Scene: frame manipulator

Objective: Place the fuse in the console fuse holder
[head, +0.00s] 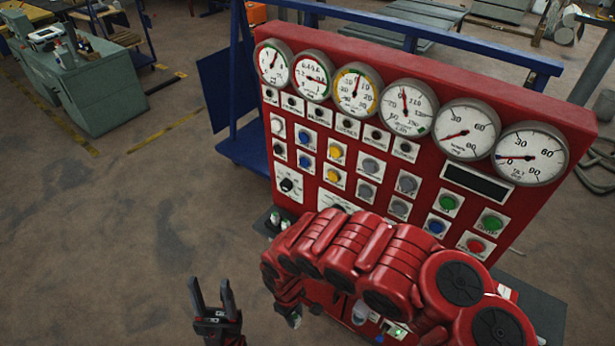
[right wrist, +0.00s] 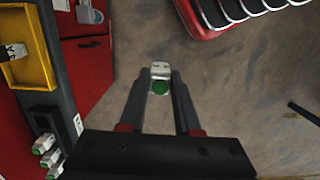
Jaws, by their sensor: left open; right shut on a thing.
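The fuse (right wrist: 160,78), a small white piece with a green round end, sits between the fingertips of my right gripper (right wrist: 160,88), which is shut on it. In the head view my right arm covers the lower console, and the fuse (head: 294,319) shows only small below it. The red console (head: 440,170) stands at the right. In the right wrist view a black block (right wrist: 38,120) at lower left carries several white pieces with green ends (right wrist: 45,145). I cannot tell which part is the empty holder. My left gripper (head: 211,290) is open and empty over the floor.
A yellow tray (right wrist: 42,83) with a black and white thing lies on the dark ledge (right wrist: 65,75). A grey padlock-like part (right wrist: 89,12) is on the red panel. A blue frame (head: 245,150) stands behind the console.

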